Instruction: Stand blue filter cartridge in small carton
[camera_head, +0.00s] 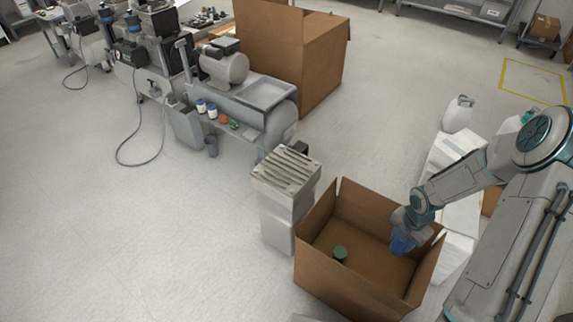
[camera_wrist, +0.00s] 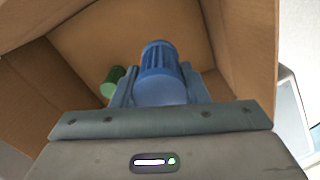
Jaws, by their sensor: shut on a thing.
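The blue filter cartridge (camera_head: 401,245) is a ribbed cylinder held between the fingers of my gripper (camera_head: 408,222). In the wrist view the cartridge (camera_wrist: 159,75) sits between the two fingers of my gripper (camera_wrist: 162,88), which are shut on it. The small carton (camera_head: 318,266) is an open brown cardboard box at the lower right of the head view. The cartridge is within the carton's opening, near its right wall. I cannot tell whether its lower end touches the carton floor. The carton floor and walls also fill the upper wrist view (camera_wrist: 90,45).
A green cylinder (camera_head: 340,253) stands inside the carton towards the left; it also shows in the wrist view (camera_wrist: 112,82). A slatted-top white stack (camera_head: 285,190) stands left of the carton. White boxes (camera_head: 456,215) stand to its right. A large carton (camera_head: 290,50) stands farther back.

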